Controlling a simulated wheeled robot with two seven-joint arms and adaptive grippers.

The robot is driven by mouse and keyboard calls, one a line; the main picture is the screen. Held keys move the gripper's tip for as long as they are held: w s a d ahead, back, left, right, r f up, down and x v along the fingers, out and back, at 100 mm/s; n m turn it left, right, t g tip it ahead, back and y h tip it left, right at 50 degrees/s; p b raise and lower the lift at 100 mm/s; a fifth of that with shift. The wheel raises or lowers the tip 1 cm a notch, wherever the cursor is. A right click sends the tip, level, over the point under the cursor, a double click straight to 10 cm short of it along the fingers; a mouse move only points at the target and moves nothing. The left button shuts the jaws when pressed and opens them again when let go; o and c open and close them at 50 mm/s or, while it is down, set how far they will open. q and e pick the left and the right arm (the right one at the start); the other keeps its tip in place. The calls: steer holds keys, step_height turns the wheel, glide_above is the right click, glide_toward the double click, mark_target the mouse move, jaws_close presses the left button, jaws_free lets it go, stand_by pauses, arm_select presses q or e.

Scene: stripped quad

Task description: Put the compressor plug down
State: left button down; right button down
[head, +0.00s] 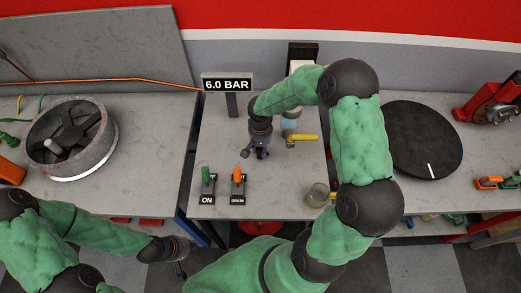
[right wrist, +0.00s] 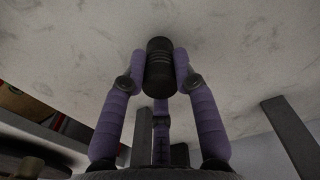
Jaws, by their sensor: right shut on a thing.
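The compressor plug (right wrist: 159,68) is a dark ribbed cylinder in the right wrist view. My right gripper (right wrist: 160,88) is shut on it, with purple fingers on either side. The pale tabletop fills the view beyond the plug; I cannot tell whether the plug touches it. In the head view my right gripper (head: 261,150) is low over the middle table, behind the ON and DRAIN levers; the plug is too small to make out there. My left gripper (head: 180,249) is at the lower left, off the table's front edge, and its fingers are unclear.
The middle table (head: 285,190) carries a 6.0 BAR sign (head: 228,85), a green ON lever (head: 207,180), an orange DRAIN lever (head: 238,182), a yellow-handled valve (head: 303,138) and a small round glass (head: 318,194). A ducted fan (head: 75,138) stands left, a black disc (head: 424,138) right.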

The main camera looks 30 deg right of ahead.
steer(key=shift+f, duration=0.25)
steer(key=shift+f, duration=0.1)
steer(key=shift+f, duration=0.1)
steer(key=c, duration=1)
jaws_free()
steer(key=shift+o, duration=0.2)
steer(key=shift+r, duration=0.4)
step_height(320, 180, up, 12)
steer(key=p, duration=0.2)
steer(key=shift+f+p, duration=0.2)
steer(key=shift+p, duration=0.15)
